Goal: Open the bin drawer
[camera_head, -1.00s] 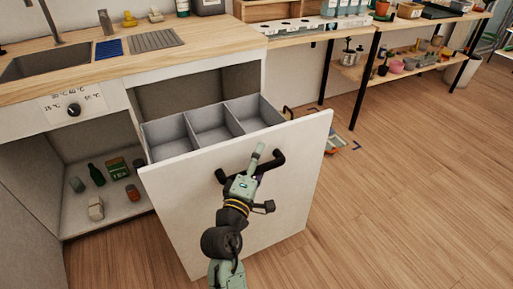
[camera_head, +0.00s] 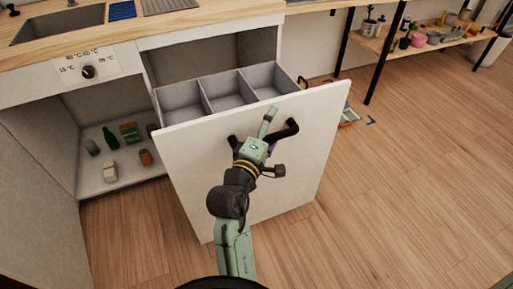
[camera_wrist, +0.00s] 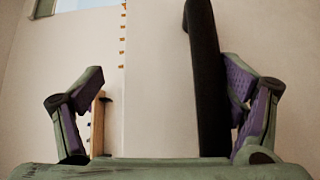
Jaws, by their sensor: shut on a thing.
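The bin drawer (camera_head: 190,137) is pulled out from the white cabinet, with its tall white front towards me. Grey divided compartments (camera_head: 226,104) show behind the front, and they look empty. A black bar handle (camera_head: 284,131) is on the front. In the wrist view the handle (camera_wrist: 207,85) runs upright between the two fingers, nearer the right finger. The fingers (camera_wrist: 165,95) look well apart there. My arm hides part of the drawer front.
Left of the drawer, an open cabinet bay (camera_head: 100,185) holds a green bottle, a box and other small items. A sink (camera_head: 60,22) and a dial panel (camera_head: 87,70) are above. A shelf (camera_head: 385,48) stands at the back right. The wooden floor (camera_head: 410,190) to the right is clear.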

